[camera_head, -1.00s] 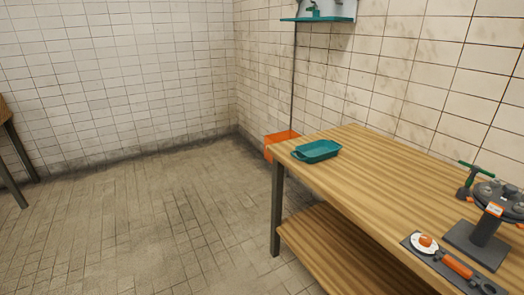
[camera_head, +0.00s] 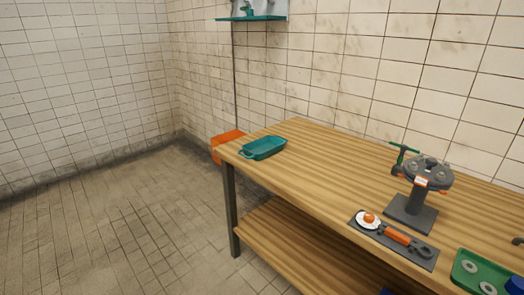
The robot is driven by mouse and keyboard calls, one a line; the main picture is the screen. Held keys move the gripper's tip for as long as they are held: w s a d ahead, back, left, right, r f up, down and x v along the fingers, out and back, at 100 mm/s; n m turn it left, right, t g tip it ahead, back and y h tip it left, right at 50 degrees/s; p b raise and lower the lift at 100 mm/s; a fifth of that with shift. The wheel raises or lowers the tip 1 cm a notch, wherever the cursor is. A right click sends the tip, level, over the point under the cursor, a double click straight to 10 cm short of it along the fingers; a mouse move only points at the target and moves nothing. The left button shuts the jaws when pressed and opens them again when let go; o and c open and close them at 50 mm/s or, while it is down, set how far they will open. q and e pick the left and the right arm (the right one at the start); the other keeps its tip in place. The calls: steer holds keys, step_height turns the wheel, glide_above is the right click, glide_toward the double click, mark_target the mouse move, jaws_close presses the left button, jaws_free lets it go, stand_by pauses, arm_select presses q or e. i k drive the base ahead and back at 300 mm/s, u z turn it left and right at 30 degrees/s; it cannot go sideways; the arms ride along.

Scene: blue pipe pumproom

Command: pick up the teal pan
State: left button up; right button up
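The teal pan (camera_head: 264,148) is a shallow rectangular dish with small handles at its ends. It lies upright on the far left corner of the wooden table (camera_head: 310,160), close to the left edge, and looks empty. Neither of my grippers shows in the head view, so whether they are open or shut is hidden.
A dark stand with a round grey head (camera_head: 424,185) and a mat with an orange-handled tool (camera_head: 395,238) are on the table's right half. A green tray (camera_head: 482,272) sits lower right. An orange bin (camera_head: 226,142) stands behind the table's left end. The floor (camera_head: 120,225) at left is clear.

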mark_target(258, 150)
steer(key=z, duration=0.55)
steer(key=k, duration=0.65)
steer(key=z, duration=0.15)
steer(key=i, duration=0.4)
steer(key=u, duration=0.6)
steer(key=i, duration=1.2)
steer(key=z, duration=0.9)
